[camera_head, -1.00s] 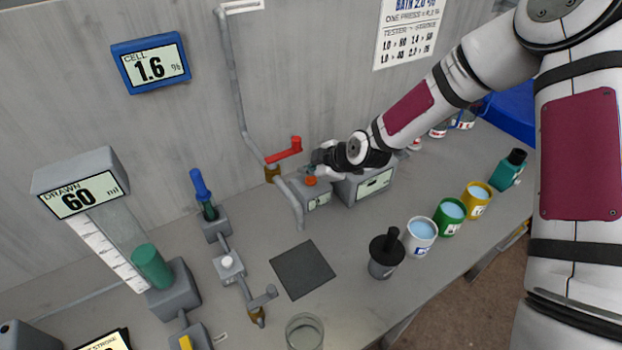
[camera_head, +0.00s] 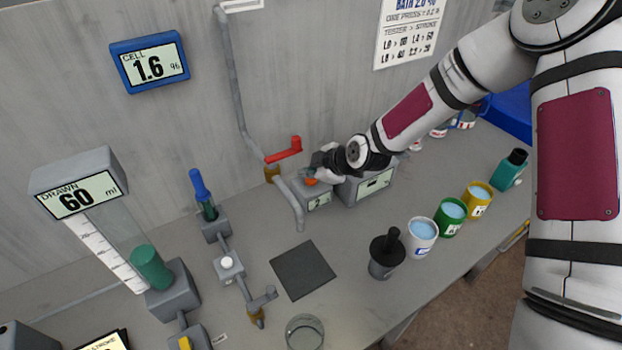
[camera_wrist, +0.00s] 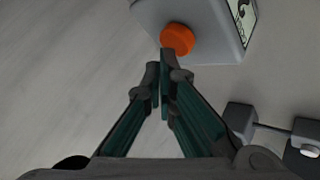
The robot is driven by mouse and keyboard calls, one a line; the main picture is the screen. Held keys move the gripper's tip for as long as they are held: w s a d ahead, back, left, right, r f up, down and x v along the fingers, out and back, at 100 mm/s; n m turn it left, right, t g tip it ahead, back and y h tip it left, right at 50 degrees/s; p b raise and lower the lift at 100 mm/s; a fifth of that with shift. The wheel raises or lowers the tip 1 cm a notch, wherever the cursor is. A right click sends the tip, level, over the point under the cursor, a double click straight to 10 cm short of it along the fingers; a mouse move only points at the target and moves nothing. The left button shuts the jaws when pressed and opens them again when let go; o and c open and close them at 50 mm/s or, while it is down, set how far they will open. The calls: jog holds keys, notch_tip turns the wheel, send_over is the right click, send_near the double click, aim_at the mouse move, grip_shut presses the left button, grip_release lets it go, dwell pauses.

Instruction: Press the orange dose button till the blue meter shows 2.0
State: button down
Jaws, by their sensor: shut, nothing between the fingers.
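The blue meter (camera_head: 150,62) on the back wall reads 1.6 % in the head view. The orange dose button (camera_head: 311,181) sits on top of a small grey box (camera_head: 318,201). It also shows in the wrist view (camera_wrist: 177,39), round and on the grey box's top. My gripper (camera_head: 318,166) is shut and empty just above the button. In the wrist view my shut fingertips (camera_wrist: 165,62) appear right beside the button's near edge; I cannot tell whether they touch it.
A red-handled tap (camera_head: 285,152) and grey pipe stand just left of the box. White, green and yellow cups (camera_head: 422,236) line the bench's right side.

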aim_at(310, 181)
jog(key=shift+f, duration=0.5)
dwell(0.6)
jog(key=shift+r, duration=0.95)
jog(key=shift+r, duration=0.1)
jog(key=shift+r+p, duration=0.85)
jog(key=shift+r, duration=1.55)
